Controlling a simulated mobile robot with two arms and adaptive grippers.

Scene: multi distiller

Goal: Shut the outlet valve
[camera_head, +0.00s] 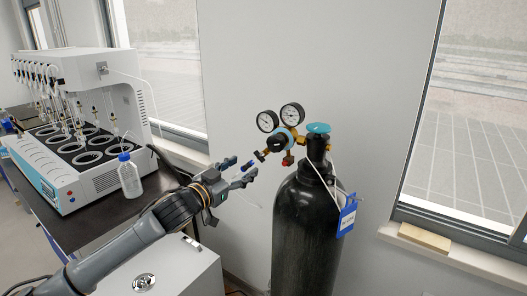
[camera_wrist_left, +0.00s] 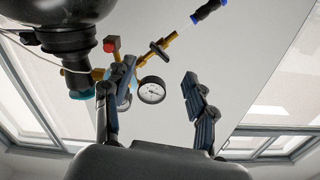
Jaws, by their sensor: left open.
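The gas regulator (camera_head: 283,139) sits on the neck of a black gas cylinder (camera_head: 306,225), with two round gauges on top. A small dark outlet valve (camera_head: 260,156) sits on the brass fitting at its left end; it also shows in the left wrist view (camera_wrist_left: 160,49). A blue hose connector (camera_head: 249,165) lies beyond it. My left gripper (camera_head: 241,169) is open and empty, left of the outlet valve and apart from it. In the left wrist view its fingers (camera_wrist_left: 147,84) stand wide, with a gauge showing between them. My right gripper is not in view.
A cyan handwheel (camera_head: 318,128) tops the cylinder, and a blue tag (camera_head: 347,214) hangs at its right. A white distiller (camera_head: 85,125) and a bottle (camera_head: 129,176) stand on the dark bench at left. The wall is behind the regulator.

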